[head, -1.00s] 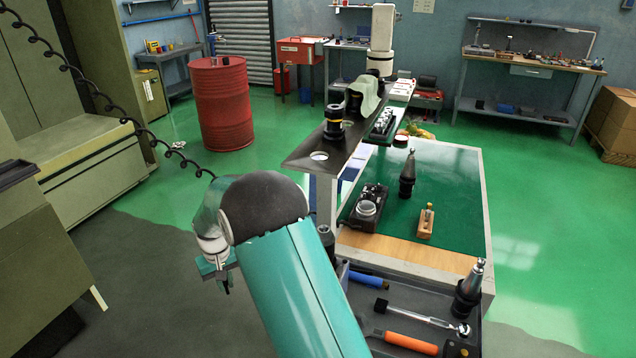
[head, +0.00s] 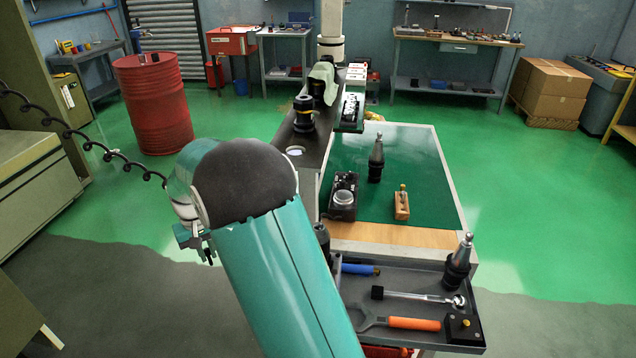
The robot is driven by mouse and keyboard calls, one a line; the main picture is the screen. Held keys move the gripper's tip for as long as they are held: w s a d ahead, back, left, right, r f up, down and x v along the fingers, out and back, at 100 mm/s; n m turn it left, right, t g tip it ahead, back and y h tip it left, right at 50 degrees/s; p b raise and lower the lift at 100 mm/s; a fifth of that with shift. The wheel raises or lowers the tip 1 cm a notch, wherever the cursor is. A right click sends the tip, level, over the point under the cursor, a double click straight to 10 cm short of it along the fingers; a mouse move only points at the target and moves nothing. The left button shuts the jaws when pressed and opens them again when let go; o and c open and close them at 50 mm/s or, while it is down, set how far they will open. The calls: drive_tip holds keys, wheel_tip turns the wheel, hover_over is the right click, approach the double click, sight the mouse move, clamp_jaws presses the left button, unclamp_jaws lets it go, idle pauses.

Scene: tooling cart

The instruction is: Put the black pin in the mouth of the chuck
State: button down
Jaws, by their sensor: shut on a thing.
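My gripper (head: 193,240) hangs at the left of my teal arm, over the floor and well left of the cart. It is partly hidden behind my arm. It appears shut on a small dark piece, likely the black pin (head: 209,252), which sticks out below the jaws. The pin is tiny here and its exact tilt is unclear. A black holder with a yellow band, which looks like the chuck (head: 304,115), stands upright on the dark narrow shelf (head: 290,140). The gripper is apart from it, nearer to me and lower in the picture.
The shelf has an empty round hole (head: 295,151) in front. The cart tray (head: 415,280) holds a tapered holder (head: 459,262), a ratchet (head: 420,296) and an orange-handled wrench (head: 412,323). The green mat (head: 430,190) carries several tools. A red drum (head: 153,105) stands at back left.

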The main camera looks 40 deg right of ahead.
drive_tip(key=s+d+r+m, duration=0.3)
drive_tip(key=s+d+r, duration=0.3)
drive_tip(key=r, duration=0.2)
drive_tip(key=s+d+r+m, duration=0.3)
drive_tip(key=s+d+r, duration=0.25)
drive_tip(key=r, duration=0.25)
drive_tip(key=s+d+r+m, duration=0.4)
drive_tip(key=s+r, duration=0.6)
drive_tip(key=s, duration=0.3)
drive_tip(key=shift+d+f, duration=0.1)
drive_tip(key=shift+f, duration=2.05)
drive_tip(key=shift+s+f, duration=0.1)
drive_tip(key=shift+f, duration=1.2)
drive_tip(key=c, duration=1.3)
unclamp_jaws()
drive_tip(key=shift+c, duration=0.2)
wheel_tip(320, 180, up, 14)
